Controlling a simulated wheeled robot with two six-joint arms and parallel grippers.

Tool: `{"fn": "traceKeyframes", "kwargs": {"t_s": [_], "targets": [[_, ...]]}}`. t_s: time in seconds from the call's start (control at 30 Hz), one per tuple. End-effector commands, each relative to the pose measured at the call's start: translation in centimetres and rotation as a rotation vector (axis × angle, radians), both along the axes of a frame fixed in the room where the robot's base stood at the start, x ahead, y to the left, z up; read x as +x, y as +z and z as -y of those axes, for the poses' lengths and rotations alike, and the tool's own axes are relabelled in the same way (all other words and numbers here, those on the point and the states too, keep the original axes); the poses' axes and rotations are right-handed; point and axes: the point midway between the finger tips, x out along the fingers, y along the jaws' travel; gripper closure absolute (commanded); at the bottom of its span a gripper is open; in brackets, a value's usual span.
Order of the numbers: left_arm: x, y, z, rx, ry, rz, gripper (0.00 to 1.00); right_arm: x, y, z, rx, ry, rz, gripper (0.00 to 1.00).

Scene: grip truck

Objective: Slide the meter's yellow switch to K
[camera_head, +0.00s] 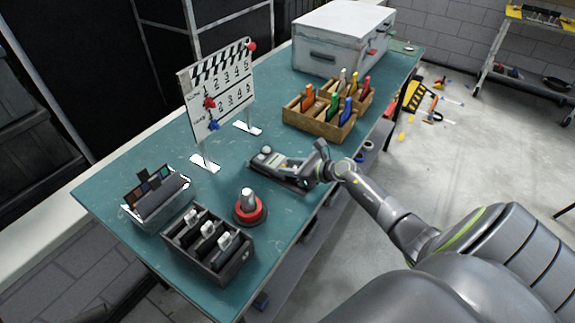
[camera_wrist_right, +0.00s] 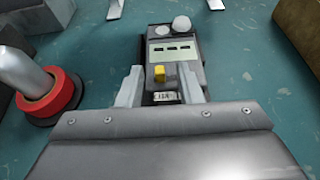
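The meter (camera_wrist_right: 172,45) is a dark grey box with a pale display panel and two round grey knobs at its far end, lying on the teal bench. In the head view the meter (camera_head: 268,161) is partly hidden by my right gripper. Its yellow switch (camera_wrist_right: 159,73) shows in the wrist view below the display, with a small light label (camera_wrist_right: 165,97) nearer me; the letters are too small to read. My right gripper (camera_head: 294,172) is low over the near part of the meter. Its fingers (camera_wrist_right: 161,82) are open, one on each side of the switch and apart from it. My left gripper is out of view.
A red-based grey post (camera_head: 249,208) stands left of the meter. A dark divided box (camera_head: 209,245) and a clear bin (camera_head: 155,200) are at the near left. A wooden crate (camera_head: 318,124) and white case (camera_head: 340,38) are behind. A clapperboard sign (camera_head: 218,88) stands at the back.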

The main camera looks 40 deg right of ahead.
Motion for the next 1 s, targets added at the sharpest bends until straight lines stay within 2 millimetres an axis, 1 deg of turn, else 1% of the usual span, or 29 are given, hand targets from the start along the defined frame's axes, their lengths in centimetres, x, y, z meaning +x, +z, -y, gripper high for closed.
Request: {"fn": "traceKeyframes", "kwargs": {"t_s": [0.03, 0.2, 0.47, 0.57, 0.73, 1.0], "targets": [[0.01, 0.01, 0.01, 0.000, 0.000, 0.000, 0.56, 0.45, -0.14, -0.24, 0.002, 0.000, 0.000, 0.67], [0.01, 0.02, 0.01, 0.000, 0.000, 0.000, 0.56, 1.08, -0.45, -0.51, 0.000, 0.001, 0.000, 0.67], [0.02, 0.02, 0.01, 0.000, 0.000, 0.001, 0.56, 1.15, -0.52, -0.54, 0.000, 0.001, 0.000, 0.67], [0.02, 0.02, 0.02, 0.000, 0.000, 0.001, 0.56, 1.14, -0.51, -0.52, 0.000, 0.001, 0.000, 0.78], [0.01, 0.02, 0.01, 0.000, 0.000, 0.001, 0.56, 1.13, -0.51, -0.51, 0.000, 0.001, 0.000, 1.00], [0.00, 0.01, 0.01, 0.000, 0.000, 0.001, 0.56, 1.13, -0.50, -0.50, 0.000, 0.001, 0.000, 1.00]]}}
